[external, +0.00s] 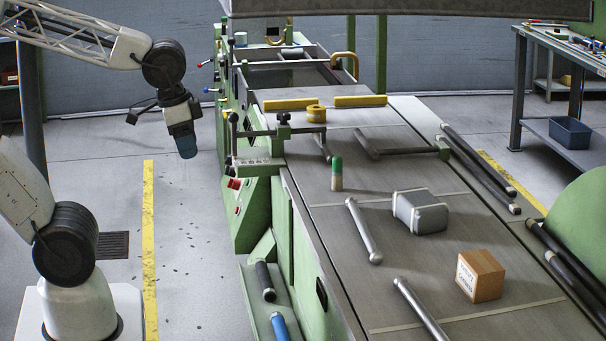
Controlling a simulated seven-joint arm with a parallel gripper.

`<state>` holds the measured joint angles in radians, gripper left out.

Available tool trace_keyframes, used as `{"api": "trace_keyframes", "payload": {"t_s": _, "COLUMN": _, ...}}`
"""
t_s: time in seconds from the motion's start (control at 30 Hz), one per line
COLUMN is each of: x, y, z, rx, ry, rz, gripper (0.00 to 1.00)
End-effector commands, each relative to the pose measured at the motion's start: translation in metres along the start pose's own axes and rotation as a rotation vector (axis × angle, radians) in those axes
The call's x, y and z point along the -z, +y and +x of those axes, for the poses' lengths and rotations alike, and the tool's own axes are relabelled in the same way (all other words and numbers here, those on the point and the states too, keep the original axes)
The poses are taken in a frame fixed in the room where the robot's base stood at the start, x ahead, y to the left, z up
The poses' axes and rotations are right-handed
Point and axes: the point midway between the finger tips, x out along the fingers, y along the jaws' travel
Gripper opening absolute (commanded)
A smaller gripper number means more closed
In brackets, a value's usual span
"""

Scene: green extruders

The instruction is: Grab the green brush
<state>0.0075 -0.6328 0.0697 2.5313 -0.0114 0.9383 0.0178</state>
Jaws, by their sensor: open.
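A small upright cylinder with a green top and a tan lower part (337,174) stands on the grey machine table; it is the only brush-like green thing I see. My gripper (187,148) hangs at the upper left, pointing down over the floor, left of the machine and well apart from the green-topped piece. It holds nothing that I can see. Its fingers are small and dark in this view, so their gap is hard to make out.
On the table (345,250) are metal rods (363,230), a grey container (420,211), a cardboard box (480,276) and a yellow-handled tool (317,108). Levers and the green machine side (255,215) stand between my gripper and the table. Table surface around the green-topped piece is mostly clear.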

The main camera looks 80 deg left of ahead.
Motion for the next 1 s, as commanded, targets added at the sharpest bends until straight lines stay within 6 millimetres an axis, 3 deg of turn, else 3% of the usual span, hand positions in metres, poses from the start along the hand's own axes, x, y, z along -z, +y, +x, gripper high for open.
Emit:
{"api": "trace_keyframes", "payload": {"t_s": 0.27, "x": 0.031, "y": -0.004, "z": 0.014, "rx": -0.013, "ry": 0.072, "rz": -0.020, "gripper": 0.57}}
{"api": "trace_keyframes", "payload": {"t_s": 0.53, "x": 0.106, "y": -0.021, "z": 0.050, "rx": -0.022, "ry": 0.262, "rz": -0.081, "gripper": 0.57}}
{"api": "trace_keyframes", "payload": {"t_s": 0.8, "x": 0.181, "y": -0.059, "z": 0.091, "rx": 0.019, "ry": 0.484, "rz": -0.165, "gripper": 0.57}}
{"api": "trace_keyframes", "payload": {"t_s": 1.0, "x": 0.225, "y": -0.097, "z": 0.122, "rx": 0.086, "ry": 0.642, "rz": -0.231, "gripper": 0.57}}
